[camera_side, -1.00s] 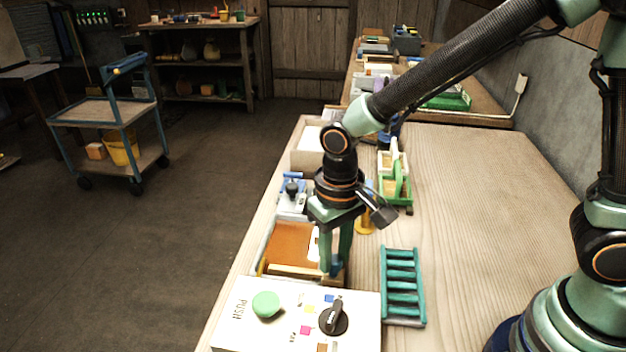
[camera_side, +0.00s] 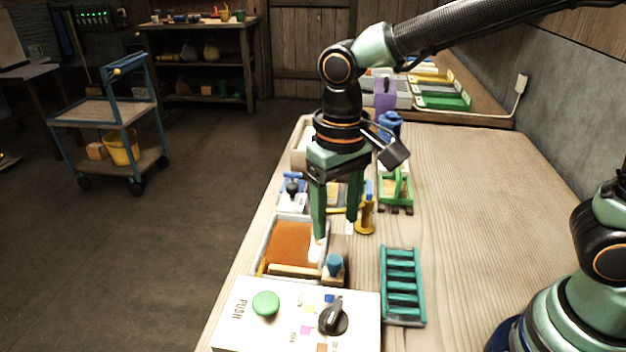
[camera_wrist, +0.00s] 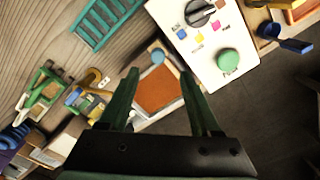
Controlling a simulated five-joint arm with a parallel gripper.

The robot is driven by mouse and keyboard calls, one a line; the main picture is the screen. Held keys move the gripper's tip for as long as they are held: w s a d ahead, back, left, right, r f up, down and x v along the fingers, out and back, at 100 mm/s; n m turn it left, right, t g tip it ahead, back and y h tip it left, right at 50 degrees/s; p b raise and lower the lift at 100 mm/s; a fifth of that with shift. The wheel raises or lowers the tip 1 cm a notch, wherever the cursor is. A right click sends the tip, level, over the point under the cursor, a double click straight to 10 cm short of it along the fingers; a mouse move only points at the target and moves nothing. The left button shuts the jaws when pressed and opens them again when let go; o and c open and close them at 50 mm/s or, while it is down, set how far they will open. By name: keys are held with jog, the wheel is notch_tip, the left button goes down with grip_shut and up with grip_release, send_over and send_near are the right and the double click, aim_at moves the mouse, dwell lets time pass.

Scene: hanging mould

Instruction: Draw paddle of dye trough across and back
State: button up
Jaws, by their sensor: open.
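The dye trough (camera_side: 264,243) is a shallow grey tray with orange-brown dye, lying near the bench's left edge. The paddle (camera_side: 292,271) is a pale wooden bar across its near end. A blue knob (camera_side: 334,263) stands at the bar's right end, beside the trough. The knob also shows in the wrist view (camera_wrist: 157,57), just beyond the fingertips, with the trough's dye (camera_wrist: 160,93) below it. My gripper (camera_side: 336,228) is open and empty, raised above the trough's right side, apart from the knob. A finger hides part of the trough's far right corner.
A white panel (camera_side: 240,318) with a green button and black dial stands in front of the trough. A teal rack (camera_side: 402,286) lies to the right. A yellow post (camera_side: 365,217) and green-framed item (camera_side: 396,190) stand behind.

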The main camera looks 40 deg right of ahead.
notch_tip(320, 180, up, 3)
jog(key=shift+r, duration=0.2)
jog(key=s+d+r+t, duration=0.1)
jog(key=d+t, duration=0.1)
jog(key=d, duration=0.6)
jog(key=s+d+r+t, duration=0.1)
jog(key=s+d+t, duration=0.1)
jog(key=d, duration=0.7)
jog(key=shift+r+t, duration=0.35)
jog(key=shift+t, duration=0.45)
jog(key=shift+s, duration=0.1)
